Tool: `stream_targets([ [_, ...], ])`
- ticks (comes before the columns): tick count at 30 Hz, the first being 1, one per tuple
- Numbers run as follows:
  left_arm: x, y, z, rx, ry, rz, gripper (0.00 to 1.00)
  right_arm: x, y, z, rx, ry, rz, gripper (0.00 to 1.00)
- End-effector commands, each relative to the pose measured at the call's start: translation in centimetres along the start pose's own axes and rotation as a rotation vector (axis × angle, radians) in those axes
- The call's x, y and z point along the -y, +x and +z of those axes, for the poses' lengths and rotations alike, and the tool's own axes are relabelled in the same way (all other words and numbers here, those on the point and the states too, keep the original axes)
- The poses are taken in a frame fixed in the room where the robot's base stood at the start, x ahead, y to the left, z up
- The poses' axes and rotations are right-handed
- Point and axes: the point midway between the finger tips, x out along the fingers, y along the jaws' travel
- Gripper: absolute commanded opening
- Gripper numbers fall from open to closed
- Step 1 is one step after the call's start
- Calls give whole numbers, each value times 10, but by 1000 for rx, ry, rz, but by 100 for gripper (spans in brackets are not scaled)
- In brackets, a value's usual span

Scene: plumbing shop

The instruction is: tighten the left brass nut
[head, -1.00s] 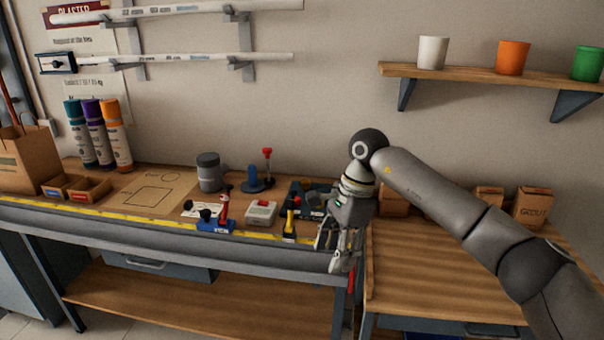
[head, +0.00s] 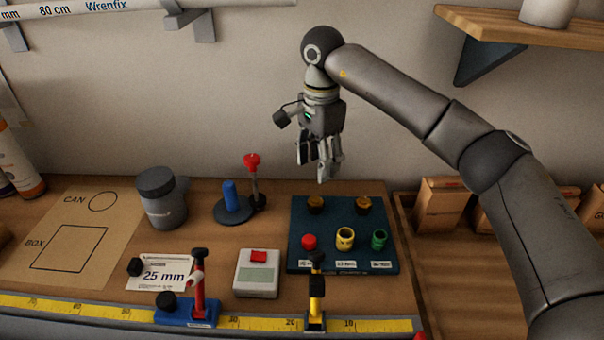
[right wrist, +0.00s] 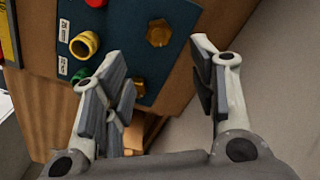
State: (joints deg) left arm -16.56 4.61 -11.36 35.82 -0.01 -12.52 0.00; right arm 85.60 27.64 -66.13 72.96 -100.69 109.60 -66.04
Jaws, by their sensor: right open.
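A dark blue board (head: 295,240) lies on the bench with two brass nuts at its far side. The left brass nut (head: 316,203) is behind the red fitting, and the right brass nut (head: 363,204) is nearer the right edge. My right gripper (head: 318,168) is open and empty, above the board's far edge and apart from the nuts. In the right wrist view one hexagonal brass nut (right wrist: 158,33), apparently the left one, shows beyond the gap between the open fingers (right wrist: 168,85). My left gripper is out of view.
A red cap (head: 309,242), a yellow fitting (head: 345,239) and a green fitting (head: 379,240) stand along the board's near side. A yellow-black clamp (head: 316,290) stands at its front.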

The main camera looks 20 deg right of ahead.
Motion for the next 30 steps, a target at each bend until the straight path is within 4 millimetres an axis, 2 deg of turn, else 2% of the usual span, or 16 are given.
stream_targets([
  [5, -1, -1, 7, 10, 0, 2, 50, 0, 7, 0, 1, 0, 2, 53],
  [14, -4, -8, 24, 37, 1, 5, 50, -1, 59, 0, 2, 0, 4, 53],
  [21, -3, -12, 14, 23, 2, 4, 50, 0, 96, 0, 2, 0, 2, 53],
  [30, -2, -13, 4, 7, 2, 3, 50, 0, 108, 0, 1, 0, 0, 53],
])
